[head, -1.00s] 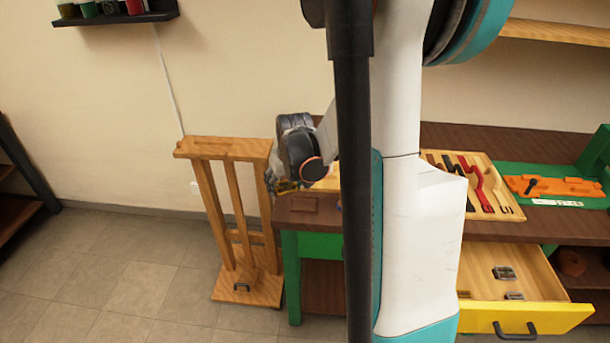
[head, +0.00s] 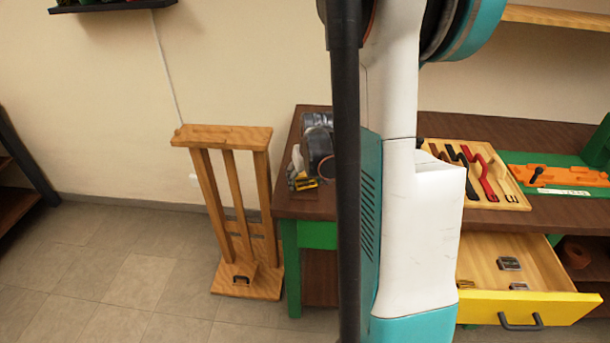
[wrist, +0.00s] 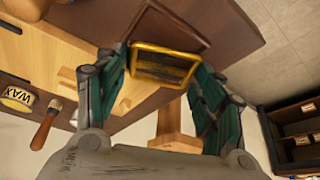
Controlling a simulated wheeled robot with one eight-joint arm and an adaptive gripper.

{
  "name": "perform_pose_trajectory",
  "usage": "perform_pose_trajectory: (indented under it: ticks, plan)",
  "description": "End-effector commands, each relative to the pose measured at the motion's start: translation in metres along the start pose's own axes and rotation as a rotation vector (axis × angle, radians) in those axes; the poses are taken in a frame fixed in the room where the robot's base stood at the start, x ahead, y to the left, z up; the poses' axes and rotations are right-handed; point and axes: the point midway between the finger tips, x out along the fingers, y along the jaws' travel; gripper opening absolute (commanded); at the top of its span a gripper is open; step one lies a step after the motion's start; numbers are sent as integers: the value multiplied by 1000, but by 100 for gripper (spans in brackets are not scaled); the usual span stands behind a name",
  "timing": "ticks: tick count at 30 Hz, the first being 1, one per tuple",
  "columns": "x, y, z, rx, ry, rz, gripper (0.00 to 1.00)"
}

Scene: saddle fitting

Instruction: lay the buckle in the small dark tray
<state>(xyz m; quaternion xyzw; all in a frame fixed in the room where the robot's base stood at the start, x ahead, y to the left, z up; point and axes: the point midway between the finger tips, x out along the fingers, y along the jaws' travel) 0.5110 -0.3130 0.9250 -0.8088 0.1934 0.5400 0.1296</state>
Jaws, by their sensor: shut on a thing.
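My gripper (wrist: 163,82) is shut on a brass-coloured rectangular buckle (wrist: 165,64), with a teal finger on each side of it. In the head view, my gripper (head: 301,178) is over the left end of the dark brown bench, and the buckle shows as a small yellow patch (head: 304,183). The small dark tray appears in the wrist view as a brown shape (wrist: 182,32) just beyond the buckle and partly covered by it. In the head view my gripper mostly hides the tray. The gap between buckle and tray is hard to judge.
The bench (head: 302,207) ends at the left beside a wooden stand (head: 222,135). A wax tin (wrist: 17,98) and a wooden-handled tool (wrist: 46,124) show in the wrist view. A tool tray (head: 510,195) and an open yellow drawer (head: 530,310) with metal buckles are at the right.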

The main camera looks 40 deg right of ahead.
Motion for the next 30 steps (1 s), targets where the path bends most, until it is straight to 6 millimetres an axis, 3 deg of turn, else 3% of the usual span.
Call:
perform_pose_trajectory:
  ticks: [6, 28, 29, 30]
  plan:
    - [14, 0, 6, 0, 0, 0, 35]
    - [20, 0, 8, 0, 0, 0, 35]
    - [19, 0, 8, 0, 0, 0, 67]
    - [19, 0, 8, 0, 0, 0, 76]
